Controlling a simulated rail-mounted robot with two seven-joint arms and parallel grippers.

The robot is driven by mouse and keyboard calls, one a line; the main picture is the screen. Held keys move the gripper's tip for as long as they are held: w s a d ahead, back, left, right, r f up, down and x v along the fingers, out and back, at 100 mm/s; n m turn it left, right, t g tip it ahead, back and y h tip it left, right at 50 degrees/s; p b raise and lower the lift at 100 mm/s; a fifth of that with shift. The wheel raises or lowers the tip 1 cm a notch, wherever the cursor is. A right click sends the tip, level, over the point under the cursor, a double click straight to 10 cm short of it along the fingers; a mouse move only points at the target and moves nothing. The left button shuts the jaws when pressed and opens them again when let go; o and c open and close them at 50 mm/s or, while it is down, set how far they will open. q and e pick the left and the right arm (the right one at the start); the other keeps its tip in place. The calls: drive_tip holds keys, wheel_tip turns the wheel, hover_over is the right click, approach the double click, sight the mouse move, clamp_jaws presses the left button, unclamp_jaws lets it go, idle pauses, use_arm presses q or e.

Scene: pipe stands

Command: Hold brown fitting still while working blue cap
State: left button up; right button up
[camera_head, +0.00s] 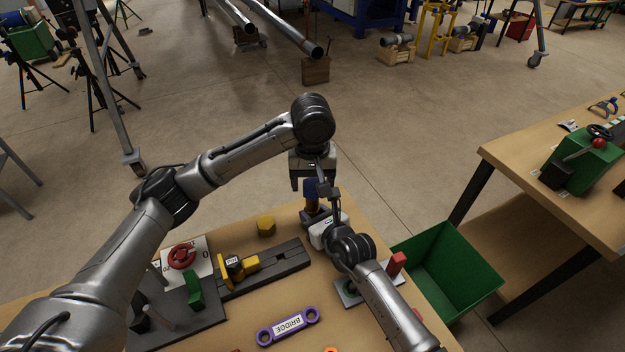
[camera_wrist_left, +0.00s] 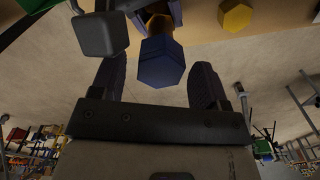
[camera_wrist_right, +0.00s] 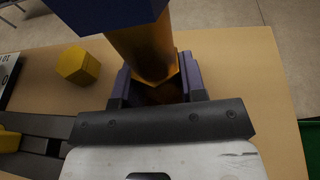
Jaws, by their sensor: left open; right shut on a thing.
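The brown fitting (camera_head: 312,203) stands upright near the table's far edge. The blue cap (camera_head: 311,187) sits on top of it, and its hexagonal face shows in the left wrist view (camera_wrist_left: 161,64). My left gripper (camera_head: 313,180) points down from above, open, with its fingers apart on either side of the cap and clear gaps to it. My right gripper (camera_wrist_right: 158,80) is shut on the brown fitting (camera_wrist_right: 147,50), low on its body. The cap's lower part (camera_wrist_right: 108,12) shows at the top of the right wrist view. The fitting's base is hidden by the right fingers.
A yellow hexagonal block (camera_head: 266,226) stands left of the fitting. A dark rail with a yellow slider (camera_head: 247,266), a red valve wheel (camera_head: 182,255) and a purple "BRIDGE" link (camera_head: 288,325) lie nearer. A green bin (camera_head: 448,270) is right of the table.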

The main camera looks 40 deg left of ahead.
use_arm(q)
drive_tip(key=shift+r, duration=0.15)
drive_tip(key=shift+r, duration=2.85)
drive_tip(key=shift+r, duration=0.15)
wheel_tip(320, 180, up, 12)
drive_tip(key=shift+n, duration=0.5)
wheel_tip(320, 180, down, 9)
drive_tip(key=shift+f, duration=4.45)
